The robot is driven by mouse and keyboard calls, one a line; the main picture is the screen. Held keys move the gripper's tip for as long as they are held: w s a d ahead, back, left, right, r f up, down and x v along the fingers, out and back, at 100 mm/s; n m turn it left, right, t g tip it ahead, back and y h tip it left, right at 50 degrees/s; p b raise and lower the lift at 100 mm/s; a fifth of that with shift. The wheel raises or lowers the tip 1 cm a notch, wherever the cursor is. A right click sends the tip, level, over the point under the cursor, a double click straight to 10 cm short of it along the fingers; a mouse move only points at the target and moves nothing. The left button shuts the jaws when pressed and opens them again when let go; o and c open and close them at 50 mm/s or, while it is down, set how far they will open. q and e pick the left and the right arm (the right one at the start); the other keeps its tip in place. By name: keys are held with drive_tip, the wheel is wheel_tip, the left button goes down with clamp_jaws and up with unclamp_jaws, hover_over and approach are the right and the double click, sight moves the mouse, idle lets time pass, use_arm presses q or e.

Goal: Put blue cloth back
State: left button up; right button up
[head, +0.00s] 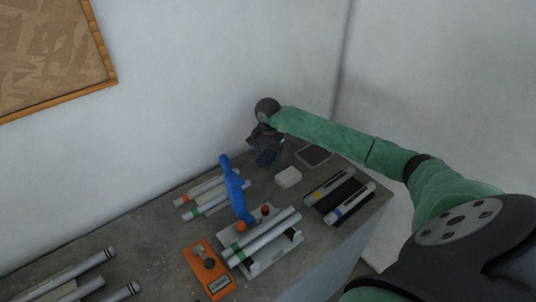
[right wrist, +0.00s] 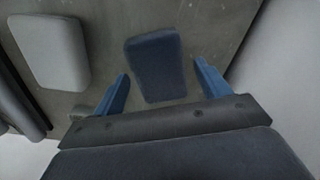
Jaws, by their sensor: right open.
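The blue cloth (right wrist: 156,68) is a small dark-blue folded pad lying flat on the grey bench in the right wrist view. My right gripper (right wrist: 163,84) is open, with its two blue fingers on either side of the cloth's near end. I see no finger closed on the cloth, and cannot tell how high the tips are above the bench. In the head view my right gripper (head: 266,158) is over the back of the bench near the wall and hides the cloth. My left gripper is not in view.
A white block (head: 288,177) lies close to the right gripper. A dark flat pad (head: 314,155) lies at the bench's right edge. Tubes on a black holder (head: 342,197), a blue clamp (head: 237,190), a white jig (head: 262,262) and an orange block (head: 208,268) stand nearer.

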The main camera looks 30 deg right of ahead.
sight(268, 155)
drive_tip(key=shift+r, duration=0.5)
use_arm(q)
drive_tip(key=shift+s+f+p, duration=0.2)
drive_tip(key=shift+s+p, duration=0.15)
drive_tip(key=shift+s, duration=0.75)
use_arm(e)
wheel_tip(268, 155, up, 11)
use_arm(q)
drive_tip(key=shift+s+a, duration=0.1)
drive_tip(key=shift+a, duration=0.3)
use_arm(e)
drive_tip(key=shift+r, duration=0.1)
